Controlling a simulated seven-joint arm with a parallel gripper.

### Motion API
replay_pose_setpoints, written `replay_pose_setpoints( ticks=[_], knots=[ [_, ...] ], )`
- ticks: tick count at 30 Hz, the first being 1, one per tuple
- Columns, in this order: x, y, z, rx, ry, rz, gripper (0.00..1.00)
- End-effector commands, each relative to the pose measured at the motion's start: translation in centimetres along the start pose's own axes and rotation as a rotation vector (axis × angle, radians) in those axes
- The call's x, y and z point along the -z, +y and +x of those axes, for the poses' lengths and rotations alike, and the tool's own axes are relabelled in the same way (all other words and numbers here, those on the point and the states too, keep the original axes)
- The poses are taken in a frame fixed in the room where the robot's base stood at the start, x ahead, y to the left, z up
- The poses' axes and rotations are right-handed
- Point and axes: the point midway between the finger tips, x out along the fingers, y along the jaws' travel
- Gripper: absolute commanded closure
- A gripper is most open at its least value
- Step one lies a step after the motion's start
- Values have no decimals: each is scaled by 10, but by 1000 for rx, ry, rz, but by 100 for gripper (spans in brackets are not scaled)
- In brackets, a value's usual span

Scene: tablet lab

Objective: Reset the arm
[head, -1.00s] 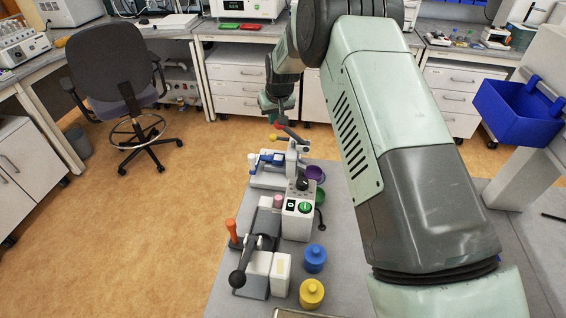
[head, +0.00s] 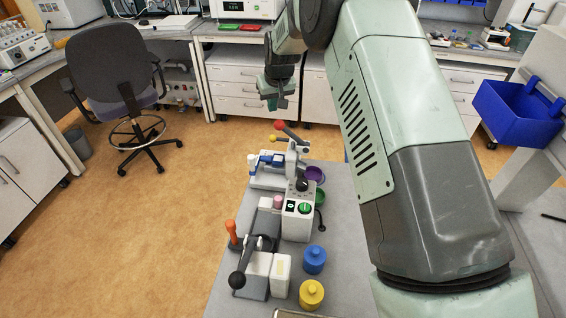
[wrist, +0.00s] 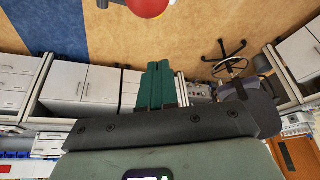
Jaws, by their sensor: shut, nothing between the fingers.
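My gripper (head: 277,103) hangs at the end of my arm, above the far end of the grey bench (head: 345,215) in the head view. In the wrist view its two green fingers (wrist: 157,84) lie side by side, shut and empty. The tablet press with a red ball-ended lever (head: 279,125) stands at the bench's far end, below my gripper and apart from it. A red ball (wrist: 147,6) shows at the top of the wrist view. My arm hides part of the bench's right side.
A control box with a green button (head: 297,218), a blue jar (head: 314,259), a yellow jar (head: 311,294) and a press with a black-knobbed lever (head: 237,279) stand on the bench. A blue bin (head: 518,112) is at the right. A chair (head: 115,75) stands on the open floor.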

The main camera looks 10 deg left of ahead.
Motion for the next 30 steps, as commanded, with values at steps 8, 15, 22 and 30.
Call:
replay_pose_setpoints(
  ticks=[8,15,22,30],
  knots=[
    [1,2,-7,-3,3,2,100],
    [-6,26,-106,-42,20,45,100],
    [-55,49,-230,-95,31,120,100],
    [-148,54,-344,-152,48,223,100]
  ],
)
